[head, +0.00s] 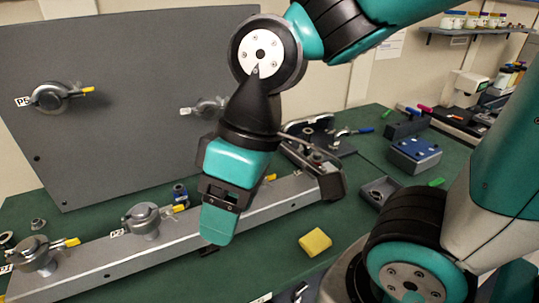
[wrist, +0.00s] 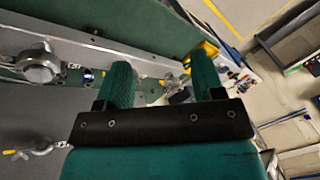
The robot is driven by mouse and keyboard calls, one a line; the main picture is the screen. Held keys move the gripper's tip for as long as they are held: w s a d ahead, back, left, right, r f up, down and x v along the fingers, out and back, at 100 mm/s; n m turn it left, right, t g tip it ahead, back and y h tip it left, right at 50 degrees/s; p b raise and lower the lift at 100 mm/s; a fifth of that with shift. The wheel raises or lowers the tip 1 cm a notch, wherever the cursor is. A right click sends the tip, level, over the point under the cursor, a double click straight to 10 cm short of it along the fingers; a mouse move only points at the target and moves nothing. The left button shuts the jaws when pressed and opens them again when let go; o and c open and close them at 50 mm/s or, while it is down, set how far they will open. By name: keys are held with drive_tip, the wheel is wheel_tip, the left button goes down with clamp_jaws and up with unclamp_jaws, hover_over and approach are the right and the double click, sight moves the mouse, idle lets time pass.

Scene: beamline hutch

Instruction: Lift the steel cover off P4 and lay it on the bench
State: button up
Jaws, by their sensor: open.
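No label reading P4 is legible. A grey upright panel (head: 130,50) carries a round steel cover with a yellow-handled clamp, labelled P5 (head: 48,97), at left. A second steel cover (head: 205,107) on the panel is partly hidden behind my arm; its label is too small to read. My gripper (head: 218,225) points down in front of the panel, over the rail. In the wrist view, its two teal fingers (wrist: 161,85) are apart with nothing held between them. The green bench (head: 275,260) lies below.
A grey rail (head: 185,232) on the bench bears steel covers, one labelled P2 (head: 144,216), another at far left (head: 35,254). A yellow block (head: 315,242), an open grey tray (head: 380,192) and a blue-topped box (head: 415,154) stand right. Bench around the yellow block is clear.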

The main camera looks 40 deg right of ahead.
drive_tip(key=w+d+r+t+p, duration=0.1)
drive_tip(key=w+d, duration=0.6)
drive_tip(key=d, duration=0.2)
drive_tip(key=w+d+r+t+p, duration=0.1)
drive_tip(key=w+d, duration=0.6)
drive_tip(key=d, duration=0.3)
drive_tip(key=s+d+f+t+h+p, duration=0.1)
drive_tip(key=s+d, duration=0.1)
drive_tip(key=d, duration=0.8)
drive_tip(key=s+d+f+t+h+p, duration=0.1)
drive_tip(key=s+d, duration=0.2)
drive_tip(key=d, duration=0.8)
drive_tip(key=p, duration=0.3)
hover_over(319, 153)
drive_tip(key=s, duration=0.3)
wheel_tip(319, 153, down, 10)
drive_tip(key=shift+m, duration=0.3)
drive_tip(key=f+p, duration=0.1)
drive_tip(key=w+f+p, duration=0.1)
drive_tip(key=f, duration=0.1)
drive_tip(key=w+f+p, duration=0.1)
drive_tip(key=shift+w+d+f, duration=0.1)
drive_tip(key=shift+w+f, duration=0.1)
drive_tip(key=shift+w, duration=0.05)
drive_tip(key=shift+w+f, duration=0.15)
drive_tip(key=shift+f, duration=0.5)
drive_tip(key=c, duration=0.8)
